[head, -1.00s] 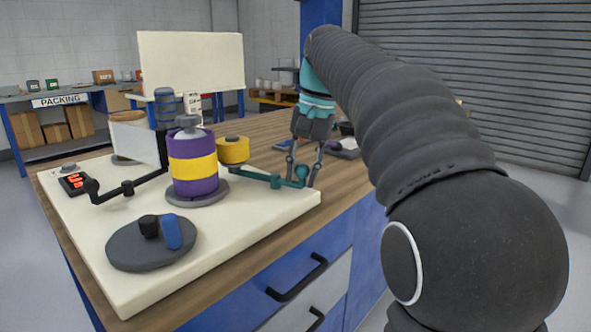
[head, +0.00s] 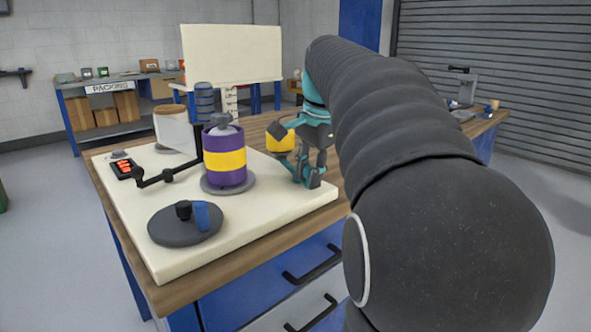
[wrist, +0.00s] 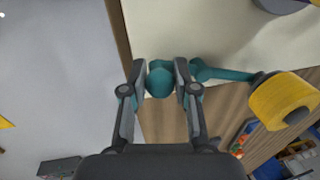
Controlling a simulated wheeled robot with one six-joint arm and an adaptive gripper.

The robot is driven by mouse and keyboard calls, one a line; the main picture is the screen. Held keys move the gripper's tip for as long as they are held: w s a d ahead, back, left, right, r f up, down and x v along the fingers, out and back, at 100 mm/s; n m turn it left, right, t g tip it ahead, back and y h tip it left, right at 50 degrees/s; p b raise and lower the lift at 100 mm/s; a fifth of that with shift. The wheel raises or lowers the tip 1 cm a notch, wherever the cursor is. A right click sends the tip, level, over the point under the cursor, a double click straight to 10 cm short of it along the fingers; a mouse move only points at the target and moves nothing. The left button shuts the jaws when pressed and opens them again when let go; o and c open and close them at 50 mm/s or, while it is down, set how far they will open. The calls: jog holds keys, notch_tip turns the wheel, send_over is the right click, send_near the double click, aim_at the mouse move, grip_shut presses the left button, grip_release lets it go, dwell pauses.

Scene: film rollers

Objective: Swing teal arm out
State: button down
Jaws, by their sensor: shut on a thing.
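The teal arm (wrist: 222,75) carries a yellow roller (wrist: 283,100) at one end and a round teal knob (wrist: 159,80) at the other. My gripper (wrist: 160,78) is shut on the knob, with one finger on each side. In the head view my gripper (head: 308,180) is at the right edge of the cream board, and it hides most of the teal arm. The yellow roller (head: 283,144) shows behind it, apart from the purple spool with a yellow band (head: 225,165).
The cream board (head: 262,215) lies on a wooden bench (head: 255,128). A cream panel (head: 232,52) stands behind. Bare floor lies beside the bench.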

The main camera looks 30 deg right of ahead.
dwell(0.4)
jog(key=c, duration=0.9)
grip_release()
jog(key=shift+w+a, duration=0.1)
jog(key=shift+o, duration=0.2)
notch_tip(320, 180, up, 12)
jog(key=s, duration=0.2)
jog(key=shift+s+d, duration=0.15)
jog(key=shift+d, duration=0.15)
jog(key=shift+f, duration=0.1)
